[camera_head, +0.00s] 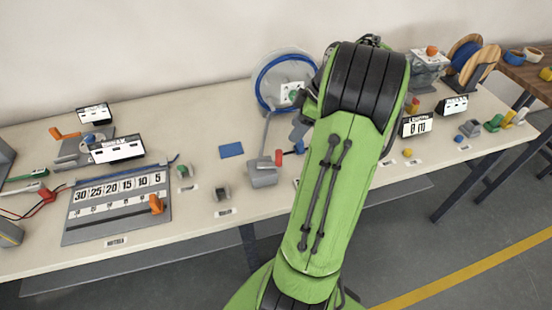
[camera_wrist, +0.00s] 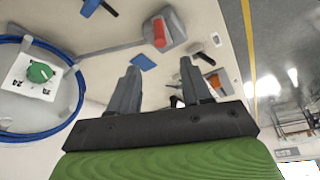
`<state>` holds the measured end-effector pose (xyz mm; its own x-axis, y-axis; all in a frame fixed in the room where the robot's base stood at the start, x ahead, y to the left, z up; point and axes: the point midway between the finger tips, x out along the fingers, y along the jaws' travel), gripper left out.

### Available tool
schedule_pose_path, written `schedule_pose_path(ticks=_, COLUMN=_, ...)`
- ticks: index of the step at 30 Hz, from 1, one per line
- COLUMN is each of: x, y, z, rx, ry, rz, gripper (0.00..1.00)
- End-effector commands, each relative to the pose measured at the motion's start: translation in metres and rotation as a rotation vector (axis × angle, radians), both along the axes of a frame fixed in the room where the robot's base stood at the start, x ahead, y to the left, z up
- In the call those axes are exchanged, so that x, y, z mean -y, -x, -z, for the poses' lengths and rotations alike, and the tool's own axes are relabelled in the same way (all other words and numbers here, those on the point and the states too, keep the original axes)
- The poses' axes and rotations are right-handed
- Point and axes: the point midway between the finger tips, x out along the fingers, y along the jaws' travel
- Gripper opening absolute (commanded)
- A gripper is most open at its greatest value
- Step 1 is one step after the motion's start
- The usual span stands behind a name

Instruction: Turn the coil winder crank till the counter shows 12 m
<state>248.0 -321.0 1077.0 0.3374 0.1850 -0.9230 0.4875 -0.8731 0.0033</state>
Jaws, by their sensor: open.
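The coil winder (camera_head: 262,84) stands at the back of the table in the head view, a pale disc with a blue ring of cable. A white plate with a green knob (camera_head: 293,95) sits at its middle. The blue ring (camera_wrist: 78,88) and green knob (camera_wrist: 39,72) are at the left in the wrist view. I cannot tell if the knob is the crank's grip. A counter-like display (camera_head: 416,126) right of my arm reads what looks like 0 m or 8 m. My gripper (camera_wrist: 158,72) is open and empty, right of the winder in the wrist view; my arm hides most of it in the head view.
A grey box (camera_head: 263,174) with a red part stands in front of the winder. A blue square (camera_head: 231,150) lies left of it. A numbered board (camera_head: 78,229) is at the left. A wooden reel (camera_head: 484,66) and grey machine (camera_head: 428,72) stand at the right.

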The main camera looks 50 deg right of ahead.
Motion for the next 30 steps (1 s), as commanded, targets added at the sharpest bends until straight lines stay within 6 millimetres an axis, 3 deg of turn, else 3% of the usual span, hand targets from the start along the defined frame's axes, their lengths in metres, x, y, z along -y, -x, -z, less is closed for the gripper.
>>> schedule_pose_path(ticks=16, x=-0.025, y=-0.043, z=0.122, rx=-0.005, ry=-0.005, rz=0.001, gripper=0.48)
schedule_pose_path(ticks=21, x=-0.028, y=-0.050, z=0.138, rx=-0.003, ry=-0.002, rz=0.003, gripper=0.48)
schedule_pose_path(ticks=29, x=-0.028, y=-0.051, z=0.139, rx=-0.003, ry=-0.001, rz=0.003, gripper=0.48)
schedule_pose_path(ticks=30, x=-0.028, y=-0.051, z=0.139, rx=-0.003, ry=-0.001, rz=0.003, gripper=0.44)
